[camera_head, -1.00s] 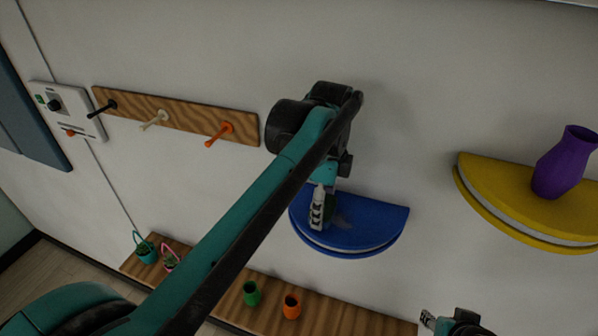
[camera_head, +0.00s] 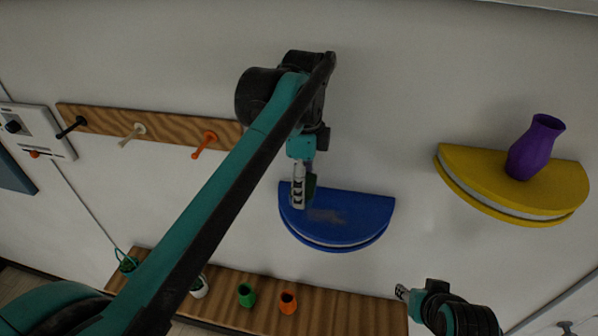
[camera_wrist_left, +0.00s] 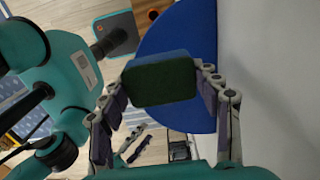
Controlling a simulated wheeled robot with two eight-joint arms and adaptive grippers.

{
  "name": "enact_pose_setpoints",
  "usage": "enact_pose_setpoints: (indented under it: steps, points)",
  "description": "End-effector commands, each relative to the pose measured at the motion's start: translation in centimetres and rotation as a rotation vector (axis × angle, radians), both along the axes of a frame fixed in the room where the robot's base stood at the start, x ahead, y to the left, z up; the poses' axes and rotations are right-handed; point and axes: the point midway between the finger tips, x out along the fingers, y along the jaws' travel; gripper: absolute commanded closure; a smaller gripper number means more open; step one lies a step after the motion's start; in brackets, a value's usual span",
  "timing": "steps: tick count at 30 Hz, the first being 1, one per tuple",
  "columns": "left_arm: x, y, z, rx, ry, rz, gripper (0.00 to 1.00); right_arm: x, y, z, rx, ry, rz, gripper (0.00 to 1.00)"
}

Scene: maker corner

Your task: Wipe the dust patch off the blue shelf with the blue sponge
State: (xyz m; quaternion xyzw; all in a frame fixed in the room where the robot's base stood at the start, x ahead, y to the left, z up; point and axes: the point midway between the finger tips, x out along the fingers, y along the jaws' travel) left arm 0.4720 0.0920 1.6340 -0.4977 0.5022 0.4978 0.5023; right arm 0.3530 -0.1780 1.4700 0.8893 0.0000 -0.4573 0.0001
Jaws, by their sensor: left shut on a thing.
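The blue shelf (camera_head: 365,212) is a half-round ledge on the wall in the head view, and it also shows in the left wrist view (camera_wrist_left: 203,35). A greyish-brown dust patch (camera_head: 326,216) lies on its top, left of the middle. My left gripper (camera_head: 304,188) is over the shelf's left back part, beside the patch. It is shut on the blue sponge (camera_wrist_left: 160,58), whose dark green face shows in the wrist view. Whether the sponge touches the shelf I cannot tell. My right gripper (camera_head: 402,292) is low, right of the shelf; its opening is unclear.
A yellow shelf (camera_head: 480,172) with a purple vase (camera_head: 534,147) is at the right. A wooden peg rail (camera_head: 165,130) is on the wall at the left. A lower wooden shelf (camera_head: 355,307) holds a green pot (camera_head: 246,295) and an orange pot (camera_head: 288,302).

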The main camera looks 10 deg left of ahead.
Motion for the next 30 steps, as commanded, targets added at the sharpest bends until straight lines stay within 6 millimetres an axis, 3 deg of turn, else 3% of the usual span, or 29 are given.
enact_pose_setpoints:
  steps: [7,24,30]
  points:
    - [-0.2,-0.5,1.8,0.0,0.0,0.005,0.64,0.0,0.0,-0.1,0.0,0.0,0.0,0.6]
    - [-0.2,-0.6,1.9,0.0,0.0,0.007,0.64,0.0,0.0,-0.1,0.0,0.0,0.0,0.6]
    - [0.4,1.0,1.9,0.0,0.0,0.083,0.64,0.0,0.0,-0.1,0.0,0.0,0.0,0.6]
